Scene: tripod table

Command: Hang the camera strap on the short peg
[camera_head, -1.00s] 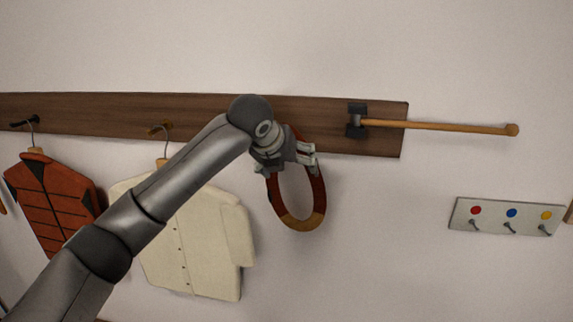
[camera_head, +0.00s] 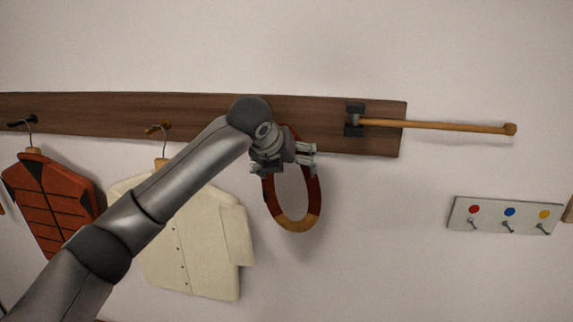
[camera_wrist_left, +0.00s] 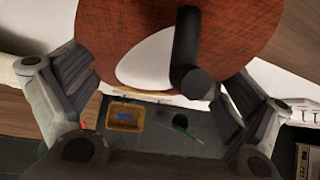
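The camera strap (camera_head: 296,222) is a closed loop, red-brown with a tan lower end. In the head view it hangs upright below my left gripper (camera_head: 286,158), in front of the wooden board's lower edge. In the left wrist view the strap (camera_wrist_left: 115,40) fills the space between the spread fingers of my left gripper (camera_wrist_left: 160,100), which look apart from it. A dark, round-ended short peg (camera_wrist_left: 191,60) shows across the strap's opening. The gripper hides the strap's top and this peg in the head view, so I cannot see the contact there. My right gripper is not in view.
The wooden board (camera_head: 330,115) carries a long wooden peg (camera_head: 440,125) sticking out right. A cream jacket (camera_head: 190,250) and an orange jacket (camera_head: 55,205) hang on the left. A small hook plate (camera_head: 490,215) is at right. A yellow bin (camera_wrist_left: 125,117) stands below.

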